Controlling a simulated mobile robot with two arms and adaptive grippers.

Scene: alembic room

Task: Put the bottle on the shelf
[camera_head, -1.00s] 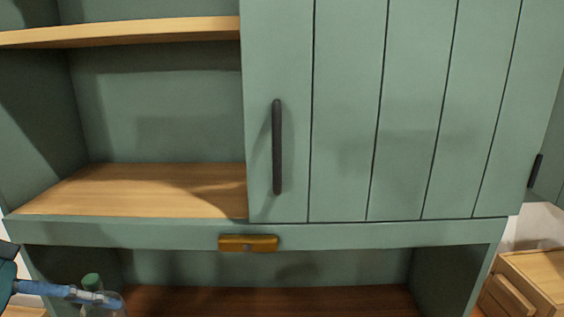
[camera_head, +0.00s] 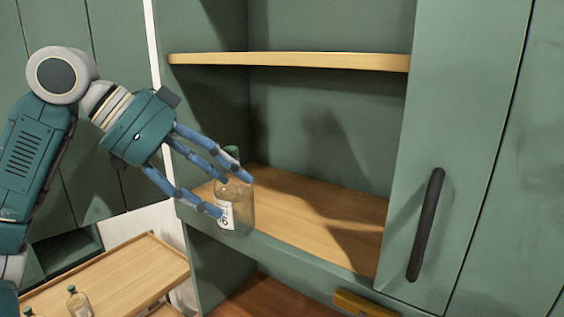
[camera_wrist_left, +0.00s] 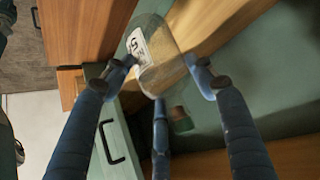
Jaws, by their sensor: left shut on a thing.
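The clear bottle (camera_head: 240,207) has a green cap and a white label. My left gripper (camera_head: 228,196) is shut on it and holds it near upright at the front left edge of the lower shelf board. The bottle also shows between the blue fingers in the left wrist view (camera_wrist_left: 160,62). The lower wooden shelf (camera_head: 320,222) of the green cabinet is bare behind and to the right of the bottle. I cannot tell whether the bottle touches the shelf. My right gripper is not in view.
An upper wooden shelf (camera_head: 300,61) spans the opening above. A closed cabinet door with a dark handle (camera_head: 426,225) stands on the right. A second small bottle (camera_head: 79,302) stands on a wooden tray-like top (camera_head: 130,268) at lower left.

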